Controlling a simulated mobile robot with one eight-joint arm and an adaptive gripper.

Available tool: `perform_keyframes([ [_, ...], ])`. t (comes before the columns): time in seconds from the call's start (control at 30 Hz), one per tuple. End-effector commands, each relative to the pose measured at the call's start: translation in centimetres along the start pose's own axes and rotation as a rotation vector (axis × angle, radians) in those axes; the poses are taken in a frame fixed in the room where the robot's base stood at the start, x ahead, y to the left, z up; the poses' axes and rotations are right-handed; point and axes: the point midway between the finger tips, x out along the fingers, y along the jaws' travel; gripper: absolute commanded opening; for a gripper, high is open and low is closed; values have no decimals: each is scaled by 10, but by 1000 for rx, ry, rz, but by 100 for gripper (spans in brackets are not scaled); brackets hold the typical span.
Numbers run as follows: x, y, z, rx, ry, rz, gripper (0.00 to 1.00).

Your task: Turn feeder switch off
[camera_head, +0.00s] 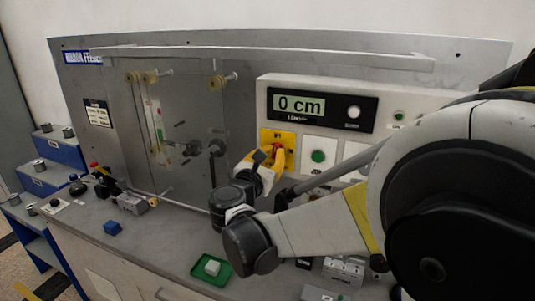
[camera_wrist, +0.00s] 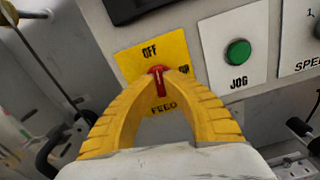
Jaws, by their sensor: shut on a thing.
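The feeder switch is a red handle (camera_wrist: 158,82) on a yellow plate (camera_wrist: 178,46) lettered OFF, ON and FEED. In the wrist view the red handle stands close to upright in the picture, its upper end just below the OFF lettering. My gripper (camera_wrist: 160,76) has its two yellow fingers closed around the red handle. In the head view the yellow plate (camera_head: 266,136) is on the white control panel, with my gripper (camera_head: 277,154) at it.
A green JOG button (camera_wrist: 238,52) is right of the yellow plate. A display (camera_head: 299,104) reading 0 cm is above.

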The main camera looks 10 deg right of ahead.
Motion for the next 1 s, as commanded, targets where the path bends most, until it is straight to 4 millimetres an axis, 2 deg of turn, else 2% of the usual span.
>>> perform_keyframes([
  [0.3,0,0,1,-139,-1,0,0],
  [0.9,0,0,1,-172,-1,0,0],
  [0.93,0,0,1,-172,-1,0,18],
  [0.97,0,0,1,-172,-1,0,28],
  [1.0,0,0,1,-172,-1,0,32],
])
